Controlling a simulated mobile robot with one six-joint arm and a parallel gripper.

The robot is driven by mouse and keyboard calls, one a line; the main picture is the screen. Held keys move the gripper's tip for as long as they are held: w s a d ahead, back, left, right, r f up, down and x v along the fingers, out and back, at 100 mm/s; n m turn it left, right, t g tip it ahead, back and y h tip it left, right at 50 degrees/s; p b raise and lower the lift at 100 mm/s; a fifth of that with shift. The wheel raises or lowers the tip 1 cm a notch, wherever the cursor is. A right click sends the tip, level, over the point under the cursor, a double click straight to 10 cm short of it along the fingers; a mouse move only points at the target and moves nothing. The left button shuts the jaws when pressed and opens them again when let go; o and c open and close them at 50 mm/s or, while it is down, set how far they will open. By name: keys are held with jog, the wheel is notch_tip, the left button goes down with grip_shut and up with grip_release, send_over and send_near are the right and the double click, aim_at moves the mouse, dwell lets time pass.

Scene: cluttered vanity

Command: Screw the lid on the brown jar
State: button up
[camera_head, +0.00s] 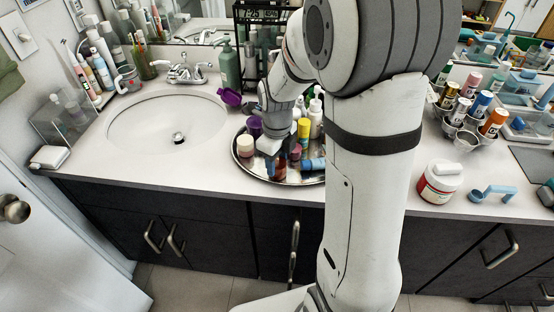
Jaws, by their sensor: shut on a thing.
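My gripper (269,149) points down over the round silver tray (257,172) on the counter, in the middle of the view. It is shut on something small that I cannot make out. A small reddish-brown container (280,168), perhaps the brown jar, stands on the tray just below and right of the fingers. I cannot tell whether gripper and container touch. No separate lid can be clearly picked out. My arm hides the tray's right part.
On the tray stand a jar with a pinkish lid (245,146), a yellow-capped bottle (303,129) and a blue item (313,164). The sink (165,125) lies left. A red-and-white tub (439,184) stands right. The counter front left of the tray is clear.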

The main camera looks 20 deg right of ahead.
jog(key=m, duration=0.3)
jog(key=o, duration=1.6)
jog(key=shift+o, duration=0.2)
jog(key=shift+r, duration=0.1)
jog(key=shift+r+p, duration=1.7)
jog(key=shift+r, duration=0.45)
